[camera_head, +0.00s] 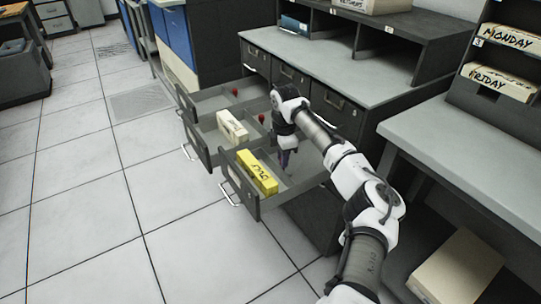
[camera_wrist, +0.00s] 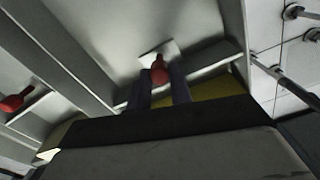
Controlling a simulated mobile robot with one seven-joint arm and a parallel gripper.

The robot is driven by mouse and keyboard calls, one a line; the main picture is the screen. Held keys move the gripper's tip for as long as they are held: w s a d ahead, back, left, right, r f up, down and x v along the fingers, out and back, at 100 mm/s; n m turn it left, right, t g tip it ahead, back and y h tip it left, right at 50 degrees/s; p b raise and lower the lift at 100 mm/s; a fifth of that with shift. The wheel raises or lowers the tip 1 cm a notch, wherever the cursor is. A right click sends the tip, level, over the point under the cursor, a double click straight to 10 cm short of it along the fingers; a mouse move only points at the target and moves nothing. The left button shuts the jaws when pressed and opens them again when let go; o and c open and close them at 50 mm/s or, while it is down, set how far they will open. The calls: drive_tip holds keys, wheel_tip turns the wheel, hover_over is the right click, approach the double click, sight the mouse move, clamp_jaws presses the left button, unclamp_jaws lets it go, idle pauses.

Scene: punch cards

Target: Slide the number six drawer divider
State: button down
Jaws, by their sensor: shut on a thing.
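Three grey drawers stand pulled out in the head view. The nearest drawer (camera_head: 292,188) holds a yellow card block (camera_head: 257,172) with dark writing. My gripper (camera_head: 285,160) reaches down into this drawer, behind the block. In the wrist view its two fingers (camera_wrist: 160,90) are closed on the red knob (camera_wrist: 159,72) of a grey divider (camera_wrist: 213,66). The yellow block (camera_wrist: 208,88) shows partly beyond the fingers. The knob is hidden in the head view. I cannot read a number six on any drawer or divider.
The middle drawer holds a white card block (camera_head: 232,127) and a red knob (camera_head: 261,118); the far drawer has another red knob (camera_head: 234,92). A grey counter (camera_head: 330,62) stands behind the drawers. Card boxes (camera_head: 500,82) sit on the right shelf. The floor (camera_head: 90,200) at left is clear.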

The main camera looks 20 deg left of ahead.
drive_tip(key=w+d, duration=0.2)
drive_tip(key=w+d+p, duration=0.1)
drive_tip(key=w+d, duration=0.1)
drive_tip(key=w, duration=0.1)
drive_tip(key=shift+w, duration=0.15)
drive_tip(key=c, duration=1.5)
unclamp_jaws()
drive_tip(key=shift+c, duration=0.2)
drive_tip(key=shift+r, duration=0.15)
wheel_tip(320, 180, up, 14)
drive_tip(key=shift+f, duration=0.2)
